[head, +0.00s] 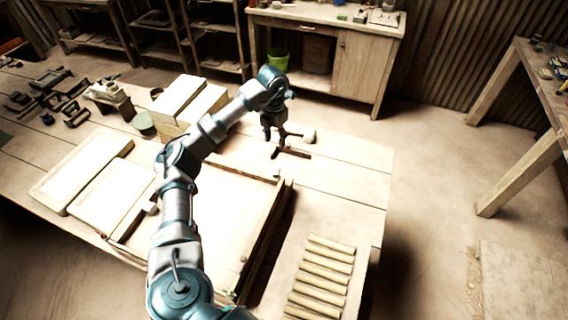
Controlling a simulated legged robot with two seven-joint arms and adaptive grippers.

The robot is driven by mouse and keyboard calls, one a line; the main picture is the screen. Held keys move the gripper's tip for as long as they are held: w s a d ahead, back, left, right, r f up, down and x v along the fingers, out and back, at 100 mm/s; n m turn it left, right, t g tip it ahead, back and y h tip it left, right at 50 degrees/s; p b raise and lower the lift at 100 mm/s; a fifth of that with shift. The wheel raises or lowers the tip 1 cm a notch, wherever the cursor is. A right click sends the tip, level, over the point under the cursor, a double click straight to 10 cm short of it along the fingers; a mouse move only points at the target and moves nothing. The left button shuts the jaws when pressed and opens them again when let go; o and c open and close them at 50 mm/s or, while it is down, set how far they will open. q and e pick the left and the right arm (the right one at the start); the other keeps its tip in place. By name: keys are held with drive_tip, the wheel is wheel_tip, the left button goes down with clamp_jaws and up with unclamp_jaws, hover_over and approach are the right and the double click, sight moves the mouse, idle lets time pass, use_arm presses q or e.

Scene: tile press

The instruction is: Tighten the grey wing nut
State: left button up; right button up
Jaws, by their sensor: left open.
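My left arm reaches across the work table to my left gripper (276,134), which points down near the table's far edge. The gripper is open, and no object shows between its fingers. A dark bar-shaped piece (291,152) lies just below and to the right of it. A small pale rounded piece (309,137) shows right beside the gripper; I cannot tell what it is. The wooden press frame (271,232) lies nearer, partly behind my left arm. I cannot make out the grey wing nut for certain at this size. My right gripper is out of view.
Several pale rods (325,263) lie in a row at the table's near right. Pale blocks (180,98), a green round container (144,124) and dark tools (75,112) stand to the left. The table top (350,180) right of the gripper is clear.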

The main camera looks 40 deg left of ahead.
sight(277, 174)
use_arm(q)
drive_tip(key=f, duration=1.6)
drive_tip(key=shift+s+d+b, duration=0.15)
drive_tip(key=shift+d+b, duration=0.15)
drive_tip(key=shift+a+f, duration=0.2)
drive_tip(key=shift+f, duration=0.25)
drive_tip(key=shift+d, duration=0.1)
drive_tip(key=shift+d+r, duration=0.1)
drive_tip(key=shift+d, duration=0.1)
clamp_jaws()
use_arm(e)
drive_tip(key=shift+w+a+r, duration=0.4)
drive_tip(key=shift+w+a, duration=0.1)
